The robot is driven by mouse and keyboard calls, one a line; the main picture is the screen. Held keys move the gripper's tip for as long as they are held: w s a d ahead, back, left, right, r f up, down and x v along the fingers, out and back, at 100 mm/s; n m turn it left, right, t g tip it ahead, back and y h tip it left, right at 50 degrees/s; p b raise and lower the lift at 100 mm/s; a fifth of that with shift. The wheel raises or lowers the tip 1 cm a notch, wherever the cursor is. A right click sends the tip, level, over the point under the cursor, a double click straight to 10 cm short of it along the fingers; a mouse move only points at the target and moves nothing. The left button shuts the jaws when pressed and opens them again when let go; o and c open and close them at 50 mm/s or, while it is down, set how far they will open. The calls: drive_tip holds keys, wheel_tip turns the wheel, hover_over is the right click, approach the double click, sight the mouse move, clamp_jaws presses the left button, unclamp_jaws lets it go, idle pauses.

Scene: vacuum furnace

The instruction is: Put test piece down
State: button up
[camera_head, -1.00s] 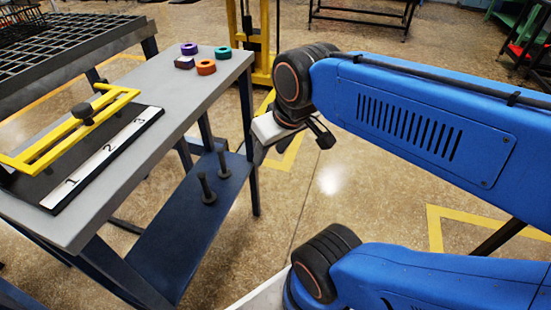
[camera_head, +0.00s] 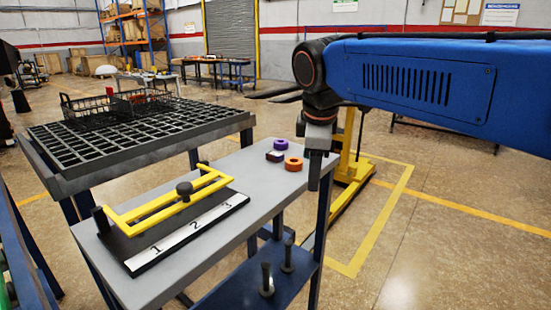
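No thing is marked as the test piece, so I cannot tell which one it is. My gripper (camera_head: 314,187) points down at the table's right end, just right of the orange ring in the picture. Only a dark finger shows edge-on below its grey body; the gap between the fingers is hidden. I see no piece in it.
A black board (camera_head: 222,217) with a yellow frame (camera_head: 160,203) and numbers 1 to 3 lies on the table. Dark bolts (camera_head: 266,280) stand on the lower shelf. A black grid rack (camera_head: 70,148) stands at the left, and a yellow stand (camera_head: 355,168) behind my gripper.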

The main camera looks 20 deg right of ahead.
drive_tip(key=w+a+r+n+h, duration=0.1)
drive_tip(key=w+a+r+n, duration=0.4)
drive_tip(key=w+r+n, duration=0.3)
drive_tip(key=n+h, duration=0.1)
drive_tip(key=n, duration=0.4)
approach(275, 153)
drive_tip(key=f, duration=0.2)
drive_tip(key=shift+w+d+f+g, duration=0.25)
drive_tip(key=shift+f+g, duration=0.05)
drive_tip(key=shift+w+x, duration=0.2)
drive_tip(key=shift+x, duration=2.5)
drive_tip(key=shift+r, duration=0.1)
drive_tip(key=c, duration=1.1)
drive_tip(key=shift+r, duration=0.1)
